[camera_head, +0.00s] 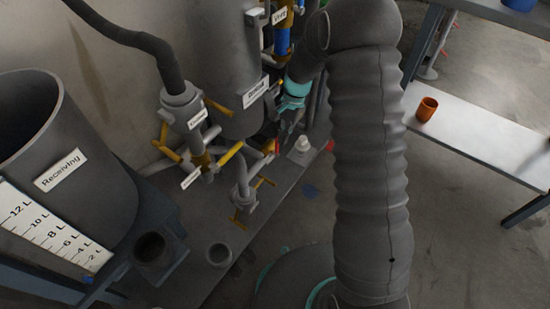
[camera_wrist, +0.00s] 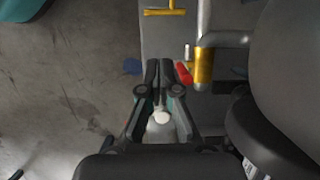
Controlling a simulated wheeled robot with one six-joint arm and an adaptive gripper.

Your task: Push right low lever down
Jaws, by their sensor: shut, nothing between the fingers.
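My gripper (camera_head: 287,127) is shut and empty in the head view, among the pipes right of the grey tank. In the wrist view my gripper (camera_wrist: 162,66) has its fingertips together, close to a red lever-like part (camera_wrist: 184,72) on their right. Whether they touch cannot be told. A red part (camera_head: 273,147) also shows in the head view, just below left of the fingers, partly hidden. I cannot tell for sure which one is the right low lever.
The receiving tank (camera_head: 60,160) is at left. An orange cup (camera_head: 427,109) stands on a table at right.

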